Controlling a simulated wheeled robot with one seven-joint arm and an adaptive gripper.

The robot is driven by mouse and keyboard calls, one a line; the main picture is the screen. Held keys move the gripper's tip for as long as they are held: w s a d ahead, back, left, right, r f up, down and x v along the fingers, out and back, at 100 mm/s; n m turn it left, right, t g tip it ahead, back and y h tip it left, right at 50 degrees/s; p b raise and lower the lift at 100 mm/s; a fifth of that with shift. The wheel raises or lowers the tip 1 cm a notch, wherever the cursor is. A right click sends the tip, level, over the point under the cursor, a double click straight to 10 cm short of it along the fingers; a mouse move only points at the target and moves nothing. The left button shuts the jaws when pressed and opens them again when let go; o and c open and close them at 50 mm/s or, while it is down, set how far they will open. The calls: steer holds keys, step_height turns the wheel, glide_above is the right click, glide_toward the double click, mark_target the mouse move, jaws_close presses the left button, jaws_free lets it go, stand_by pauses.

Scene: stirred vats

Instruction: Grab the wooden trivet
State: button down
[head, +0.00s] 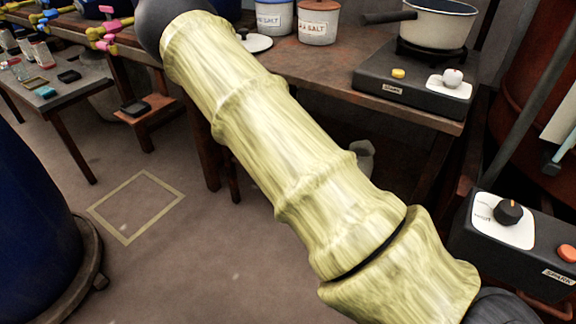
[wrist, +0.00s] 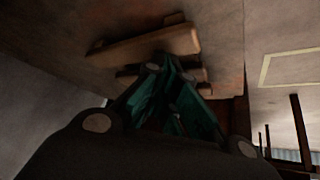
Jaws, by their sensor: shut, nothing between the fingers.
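The wooden trivet (wrist: 145,45) shows in the wrist view as brown wooden bars against a reddish-brown surface (wrist: 222,45). One longer bar lies slantwise above, with shorter pieces below it partly hidden behind my fingers. My gripper (wrist: 172,72) has dark teal fingers that reach toward the trivet and overlap its lower pieces in the picture. The fingers are shut with nothing held between them. Whether they touch the wood cannot be told in the dim light. In the head view I cannot make out the trivet or my gripper; my arm covers the middle.
A wooden table (head: 315,75) carries a hotplate (head: 415,85) with a pot (head: 435,22) and two salt containers (head: 318,22). A grey control box (head: 520,245) stands at right, a blue vat (head: 35,220) at left. Floor around the marked square (head: 137,207) is clear.

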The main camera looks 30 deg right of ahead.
steer(key=w, duration=0.1)
steer(key=w+d+b, duration=0.1)
steer(key=w, duration=0.1)
steer(key=shift+w+d+f+b, duration=0.25)
steer(key=shift+w+f+b, duration=0.05)
steer(key=shift+w+b, duration=0.1)
steer(key=shift+f+b, duration=0.25)
steer(key=shift+b, duration=0.2)
steer(key=shift+s+r+p, duration=0.1)
steer(key=shift+p, duration=0.35)
steer(key=shift+f, duration=0.35)
steer(key=shift+a, duration=0.1)
